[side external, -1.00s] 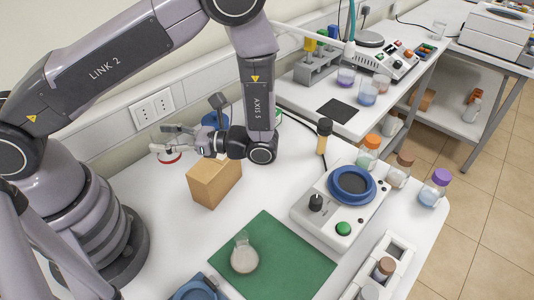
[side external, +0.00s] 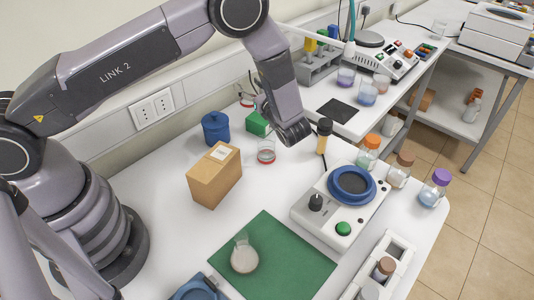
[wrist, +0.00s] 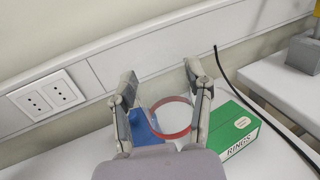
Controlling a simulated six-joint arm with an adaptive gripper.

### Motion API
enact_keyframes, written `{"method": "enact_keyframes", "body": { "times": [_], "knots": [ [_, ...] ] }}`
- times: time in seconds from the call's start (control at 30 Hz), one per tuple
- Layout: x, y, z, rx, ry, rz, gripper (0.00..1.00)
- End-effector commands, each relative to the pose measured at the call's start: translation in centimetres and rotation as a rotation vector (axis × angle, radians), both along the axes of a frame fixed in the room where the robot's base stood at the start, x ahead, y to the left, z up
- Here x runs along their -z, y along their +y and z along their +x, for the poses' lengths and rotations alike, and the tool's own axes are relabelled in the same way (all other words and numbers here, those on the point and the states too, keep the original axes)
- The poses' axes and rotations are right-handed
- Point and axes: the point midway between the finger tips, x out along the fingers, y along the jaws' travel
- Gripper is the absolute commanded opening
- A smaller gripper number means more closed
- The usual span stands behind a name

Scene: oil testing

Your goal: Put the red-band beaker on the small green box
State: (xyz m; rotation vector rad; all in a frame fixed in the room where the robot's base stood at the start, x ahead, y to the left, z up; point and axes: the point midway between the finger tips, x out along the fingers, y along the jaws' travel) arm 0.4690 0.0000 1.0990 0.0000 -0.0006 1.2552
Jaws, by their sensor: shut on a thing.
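The red-band beaker (wrist: 175,119) is clear glass with a red ring, held between the fingers of my gripper (wrist: 160,82) in the wrist view. In the side view the held beaker (side external: 246,99) shows up near the wall, raised, with my gripper largely hidden by my arm. The small green box (side external: 257,123) sits on the table near the wall, below the held beaker in the picture. In the wrist view the green box (wrist: 238,130), lettered RINGS, is right of the beaker, apart from it. The contact at the fingertips is small in view.
Another clear beaker with red at its base (side external: 266,153) stands in front of the green box. A blue lidded jar (side external: 216,128) is left of the box, a cardboard box (side external: 214,176) nearer. A dark-capped vial (side external: 323,136) stands right. A black cable runs beside the green box.

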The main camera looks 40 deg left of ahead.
Motion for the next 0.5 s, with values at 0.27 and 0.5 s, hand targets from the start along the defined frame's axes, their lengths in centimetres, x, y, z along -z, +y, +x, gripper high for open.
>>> {"method": "enact_keyframes", "body": {
  "times": [0.27,0.5],
  "knots": [
    [5.0,0.0,4.4,-0.002,0.001,0.000,0.15],
    [6.6,0.0,5.7,-0.002,0.001,0.000,0.15]
  ]
}}
